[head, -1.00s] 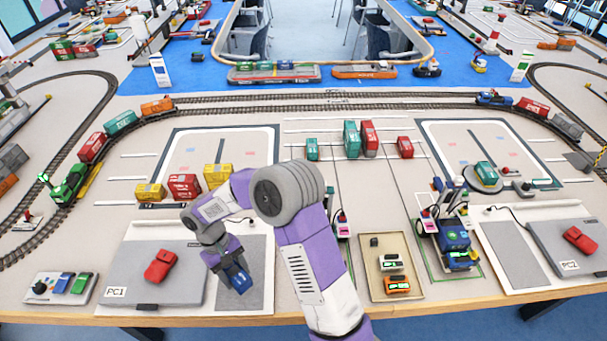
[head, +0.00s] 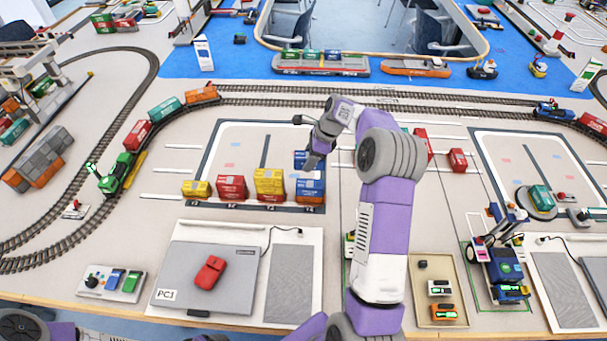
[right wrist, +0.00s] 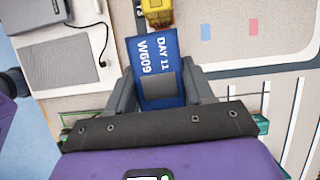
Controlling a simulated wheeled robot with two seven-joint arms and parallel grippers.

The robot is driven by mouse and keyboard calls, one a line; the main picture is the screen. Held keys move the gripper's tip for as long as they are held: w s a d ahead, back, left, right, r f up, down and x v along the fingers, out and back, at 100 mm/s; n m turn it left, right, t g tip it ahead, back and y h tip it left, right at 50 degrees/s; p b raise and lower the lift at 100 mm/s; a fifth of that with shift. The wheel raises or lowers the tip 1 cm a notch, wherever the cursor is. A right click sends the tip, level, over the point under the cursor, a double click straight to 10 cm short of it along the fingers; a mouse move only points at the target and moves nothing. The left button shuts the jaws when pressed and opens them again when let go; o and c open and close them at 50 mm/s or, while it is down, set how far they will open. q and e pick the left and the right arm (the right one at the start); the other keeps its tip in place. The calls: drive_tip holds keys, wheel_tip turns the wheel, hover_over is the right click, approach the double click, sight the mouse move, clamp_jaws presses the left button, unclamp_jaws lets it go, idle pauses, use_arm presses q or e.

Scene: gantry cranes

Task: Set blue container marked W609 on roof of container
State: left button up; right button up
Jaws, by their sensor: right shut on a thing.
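The blue container marked W609 (right wrist: 157,68) is between the fingers of my right gripper (right wrist: 165,95) in the right wrist view, with its lettered roof facing the camera. In the head view my right gripper (head: 314,162) is shut on this container (head: 301,160), over the right end of a container row. Right below it is a stack (head: 310,190) with blue and orange showing. I cannot tell whether the held container touches the stack. To the left stand a yellow stack (head: 269,184), a red container (head: 231,187) and a low yellow container (head: 196,189). My left gripper is out of view.
A grey PC1 pad (head: 190,295) with a red block (head: 210,271) lies in front of the row. The railway track (head: 350,98) runs behind. A green container (head: 540,198) sits far right. My right arm hides part of the middle.

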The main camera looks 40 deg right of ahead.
sight(305, 184)
drive_tip(key=shift+d+f, duration=0.2)
drive_tip(key=shift+d, duration=0.05)
wheel_tip(305, 184, down, 4)
drive_tip(key=shift+s+b, duration=0.1)
drive_tip(key=shift+b, duration=0.3)
drive_tip(key=shift+f+b, duration=0.35)
drive_tip(key=shift+f, duration=2.35)
drive_tip(key=o, duration=1.1)
drive_tip(key=shift+f, duration=0.1)
drive_tip(key=p+v, duration=0.1)
drive_tip(key=v, duration=1.1)
drive_tip(key=shift+p, duration=0.3)
drive_tip(key=shift+a, duration=0.15)
